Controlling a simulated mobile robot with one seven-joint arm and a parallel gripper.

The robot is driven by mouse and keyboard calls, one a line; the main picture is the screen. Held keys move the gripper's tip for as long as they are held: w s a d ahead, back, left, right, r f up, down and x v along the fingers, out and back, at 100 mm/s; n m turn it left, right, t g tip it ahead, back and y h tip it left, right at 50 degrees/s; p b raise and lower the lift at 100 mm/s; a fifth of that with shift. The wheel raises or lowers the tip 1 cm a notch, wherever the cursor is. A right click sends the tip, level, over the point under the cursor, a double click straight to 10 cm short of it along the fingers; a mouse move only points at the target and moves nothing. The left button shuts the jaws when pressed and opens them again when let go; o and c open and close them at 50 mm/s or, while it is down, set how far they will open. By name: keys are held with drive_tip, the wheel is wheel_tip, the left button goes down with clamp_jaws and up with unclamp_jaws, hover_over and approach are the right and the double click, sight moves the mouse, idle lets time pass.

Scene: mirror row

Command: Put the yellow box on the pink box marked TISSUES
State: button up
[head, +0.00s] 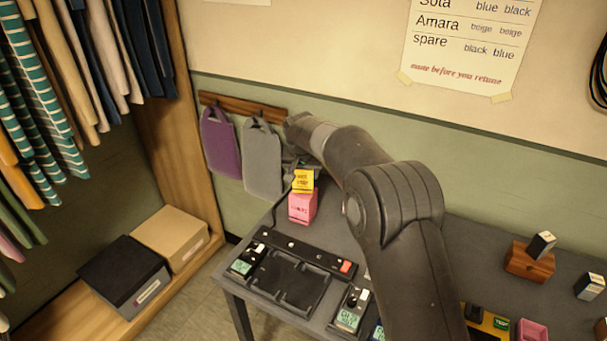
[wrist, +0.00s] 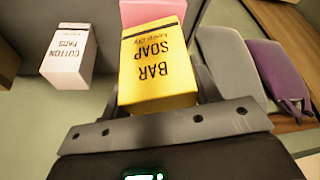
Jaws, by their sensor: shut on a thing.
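The yellow box (head: 303,181), marked BAR SOAP in the wrist view (wrist: 157,75), is between the fingers of my gripper (wrist: 165,92), which is shut on it. In the head view my gripper (head: 297,163) is partly hidden by my arm. The pink box (head: 302,207) stands on the dark table below the yellow box, which overlaps its top edge in the picture. In the wrist view the pink box (wrist: 150,12) shows just beyond the yellow box's far end. I cannot tell whether the two boxes touch.
A white COTTON PADS box (wrist: 68,52) stands left in the wrist view. A black tray (head: 290,283) with small devices lies nearer on the table (head: 243,300). A purple bag (head: 220,142) and a grey bag (head: 262,160) hang on the wall behind.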

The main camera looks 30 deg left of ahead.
drive_tip(key=shift+f, duration=0.25)
drive_tip(key=o, duration=1)
drive_tip(key=shift+f, duration=0.15)
drive_tip(key=v, duration=1.2)
